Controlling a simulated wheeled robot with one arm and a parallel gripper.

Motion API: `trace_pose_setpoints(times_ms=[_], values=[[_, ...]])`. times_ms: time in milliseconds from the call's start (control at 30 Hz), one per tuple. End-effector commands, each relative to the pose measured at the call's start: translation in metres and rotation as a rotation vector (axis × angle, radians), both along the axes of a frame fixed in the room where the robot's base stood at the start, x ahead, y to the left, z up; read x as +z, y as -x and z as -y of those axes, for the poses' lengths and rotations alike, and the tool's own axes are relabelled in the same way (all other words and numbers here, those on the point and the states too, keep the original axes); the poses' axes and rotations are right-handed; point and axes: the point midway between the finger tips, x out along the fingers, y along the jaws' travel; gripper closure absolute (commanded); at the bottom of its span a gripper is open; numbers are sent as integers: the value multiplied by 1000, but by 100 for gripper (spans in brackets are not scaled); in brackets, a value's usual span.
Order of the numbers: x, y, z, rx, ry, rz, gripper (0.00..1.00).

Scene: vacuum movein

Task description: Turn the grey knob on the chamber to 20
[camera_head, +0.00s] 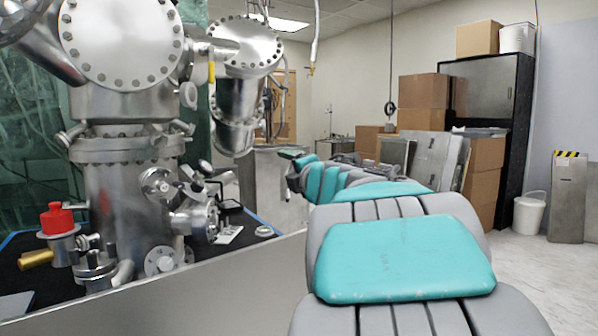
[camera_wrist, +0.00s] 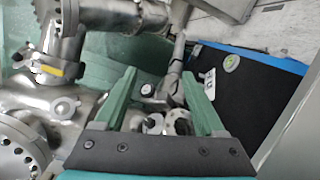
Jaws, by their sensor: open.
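The steel chamber (camera_head: 125,205) stands at the left of the head view, with flanges, ports and small fittings on its side. In the wrist view the chamber's metal (camera_wrist: 75,105) lies left of and below the fingers. Contact is not visible.
A red-capped fitting (camera_head: 57,219) and a brass-coloured part (camera_head: 36,259) stand at the chamber's left. A black bench top with a blue edge (camera_wrist: 235,90) lies right of the fingers.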

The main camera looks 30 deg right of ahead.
Motion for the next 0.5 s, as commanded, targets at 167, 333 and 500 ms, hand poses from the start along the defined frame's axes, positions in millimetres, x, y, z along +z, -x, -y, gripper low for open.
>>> trace_pose_setpoints(times_ms=[167,333,500], values=[[-3,2,4,-23,-18,0,28],[-3,2,5,-26,-19,0,28],[-3,2,5,-26,-19,0,28]])
